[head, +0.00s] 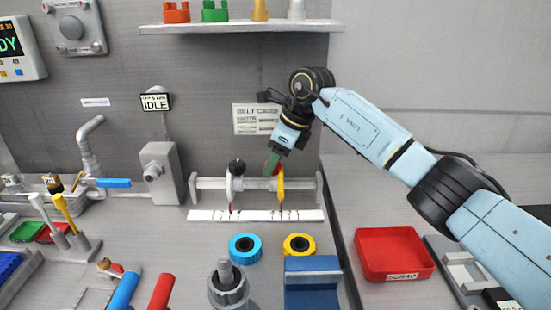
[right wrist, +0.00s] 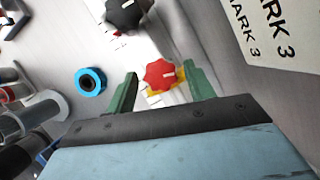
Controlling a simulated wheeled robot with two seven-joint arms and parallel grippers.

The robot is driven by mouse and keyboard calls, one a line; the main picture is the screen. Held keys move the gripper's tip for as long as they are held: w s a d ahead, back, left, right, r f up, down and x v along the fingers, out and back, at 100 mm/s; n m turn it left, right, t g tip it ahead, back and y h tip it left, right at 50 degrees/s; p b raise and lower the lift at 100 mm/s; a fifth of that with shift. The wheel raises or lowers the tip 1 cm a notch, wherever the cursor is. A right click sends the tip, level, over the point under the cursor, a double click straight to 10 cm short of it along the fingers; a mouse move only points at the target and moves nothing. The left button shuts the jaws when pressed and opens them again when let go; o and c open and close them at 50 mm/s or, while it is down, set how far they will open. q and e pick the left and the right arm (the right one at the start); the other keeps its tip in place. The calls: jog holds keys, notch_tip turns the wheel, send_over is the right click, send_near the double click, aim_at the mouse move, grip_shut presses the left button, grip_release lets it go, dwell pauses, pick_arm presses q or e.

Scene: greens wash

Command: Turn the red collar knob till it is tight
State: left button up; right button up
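The red collar knob (right wrist: 160,74) has a lobed edge and a white mark. It sits on a yellow collar (head: 281,184) on the horizontal rail (head: 208,184). In the head view, the red knob (head: 273,163) is partly hidden by my right gripper (head: 269,164). In the right wrist view, the green fingers of my right gripper (right wrist: 161,73) are open, one on each side of the knob, with a visible gap at each side. A black knob (head: 237,167) on a white collar stands to the left on the same rail. My left gripper is not in view.
A white marked scale strip (head: 256,215) lies in front of the rail. Blue (head: 245,247) and yellow (head: 299,244) rings lie nearer. A red scrap tray (head: 394,279) is at right. A shelf (head: 240,27) hangs above, and a grey box (head: 160,172) stands left of the rail.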

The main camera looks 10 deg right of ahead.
jog(key=c, duration=0.8)
jog(key=shift+r+n+g+p, duration=0.15)
jog(key=shift+n+g+p, duration=0.25)
jog(key=shift+n+p, duration=0.4)
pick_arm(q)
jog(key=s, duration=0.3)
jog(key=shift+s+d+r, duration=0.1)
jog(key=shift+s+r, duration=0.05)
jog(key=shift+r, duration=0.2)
pick_arm(e)
jog(key=shift+w+n, duration=0.1)
jog(key=shift+n, duration=0.4)
jog(key=o, duration=1)
